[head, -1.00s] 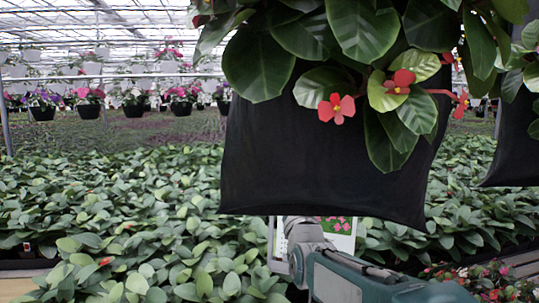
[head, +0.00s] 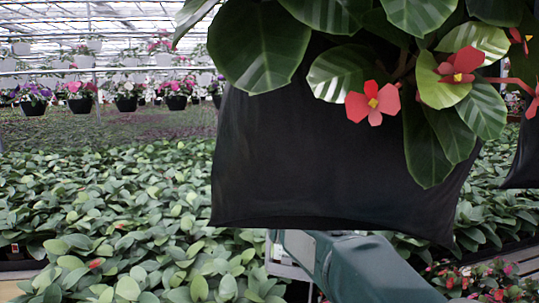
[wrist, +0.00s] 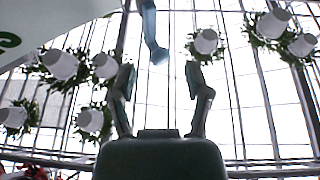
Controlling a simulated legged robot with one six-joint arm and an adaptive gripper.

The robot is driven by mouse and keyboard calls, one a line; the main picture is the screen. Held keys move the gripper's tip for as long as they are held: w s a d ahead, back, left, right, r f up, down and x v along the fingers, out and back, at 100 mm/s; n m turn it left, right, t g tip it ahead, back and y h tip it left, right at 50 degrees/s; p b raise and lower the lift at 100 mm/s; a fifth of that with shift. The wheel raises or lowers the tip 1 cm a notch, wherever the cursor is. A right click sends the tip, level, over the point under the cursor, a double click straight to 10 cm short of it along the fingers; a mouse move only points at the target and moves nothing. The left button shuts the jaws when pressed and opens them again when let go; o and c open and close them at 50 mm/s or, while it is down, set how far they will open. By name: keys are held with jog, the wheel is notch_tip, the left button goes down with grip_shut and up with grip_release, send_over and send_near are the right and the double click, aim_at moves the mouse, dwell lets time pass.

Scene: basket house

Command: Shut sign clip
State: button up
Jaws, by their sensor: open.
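My gripper (wrist: 160,78) is open in the wrist view, its two fingers apart with nothing between their tips. A narrow blue-grey piece (wrist: 152,32), possibly the sign clip, hangs from the top edge, just beyond the fingertips and slightly left of centre. I cannot tell whether it is open or shut. A pale panel with green lettering (wrist: 50,22), apparently the sign, fills the upper left corner. In the head view, a pale edge and frame (head: 270,258) show below the black bag, beside my arm. My gripper is hidden there.
A large black hanging bag (head: 320,165) with broad leaves and red flowers blocks the middle of the head view. A bed of leafy plants (head: 110,200) spreads below. Several white hanging pots (wrist: 208,42) flank the gripper in the wrist view.

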jog(key=x, duration=0.3)
jog(key=shift+w+a, duration=0.1)
jog(key=shift+a, duration=0.05)
jog(key=shift+w+r, duration=0.25)
jog(key=shift+w, duration=0.1)
